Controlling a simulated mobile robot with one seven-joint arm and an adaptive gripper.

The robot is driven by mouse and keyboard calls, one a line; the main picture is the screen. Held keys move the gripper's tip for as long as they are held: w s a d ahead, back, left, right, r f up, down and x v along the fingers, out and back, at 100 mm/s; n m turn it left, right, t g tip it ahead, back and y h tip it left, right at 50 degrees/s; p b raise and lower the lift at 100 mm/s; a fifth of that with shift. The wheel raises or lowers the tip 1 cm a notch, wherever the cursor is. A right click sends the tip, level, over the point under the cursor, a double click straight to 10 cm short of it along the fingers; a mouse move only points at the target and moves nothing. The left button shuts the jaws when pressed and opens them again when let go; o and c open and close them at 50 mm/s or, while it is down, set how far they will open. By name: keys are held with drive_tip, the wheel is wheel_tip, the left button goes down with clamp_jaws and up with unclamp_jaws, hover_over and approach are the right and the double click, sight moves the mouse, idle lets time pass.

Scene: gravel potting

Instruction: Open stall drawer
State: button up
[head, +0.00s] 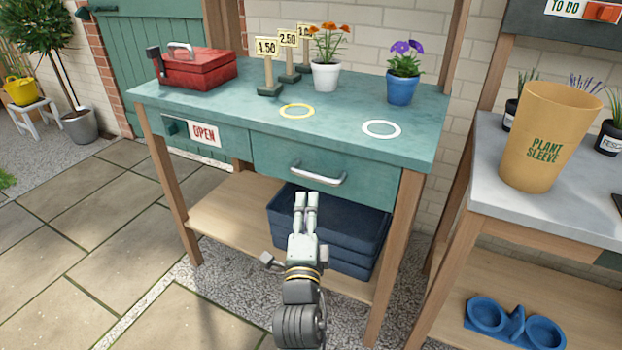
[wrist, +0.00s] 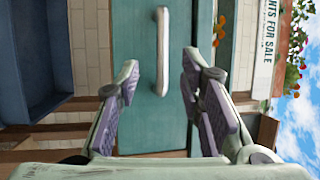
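The stall drawer (head: 278,153) has a teal front with a curved silver handle (head: 319,177) and sits flush under the tabletop, shut. In the wrist view the drawer front (wrist: 136,75) appears turned on its side, with the handle (wrist: 162,50) standing upright in the picture. My gripper (head: 306,197) is below and in front of the handle in the head view. In the wrist view my gripper (wrist: 160,68) has its fingers spread wide, with nothing between them. The handle lies ahead of the gap, apart from both fingers.
Blue crates (head: 350,225) sit on the stall's lower shelf behind my gripper. The teal tabletop (head: 210,105) holds a red toolbox (head: 200,72), price signs and two flower pots. An OPEN sign (head: 204,134) is left of the drawer. A grey-topped table (head: 490,175) stands to the right.

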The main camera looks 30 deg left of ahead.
sight(310, 178)
drive_tip(key=x, duration=0.3)
drive_tip(key=p+x, duration=0.1)
drive_tip(key=x, duration=0.1)
drive_tip(key=p+x, duration=0.1)
drive_tip(key=x, duration=0.2)
drive_tip(key=shift+w+a+r, duration=0.1)
drive_tip(key=shift+w+r, duration=0.1)
drive_tip(key=shift+r, duration=0.1)
drive_tip(key=shift+p+x, duration=0.3)
drive_tip(key=shift+x, duration=0.5)
drive_tip(key=shift+f, duration=0.2)
drive_tip(key=shift+c, duration=0.2)
clamp_jaws()
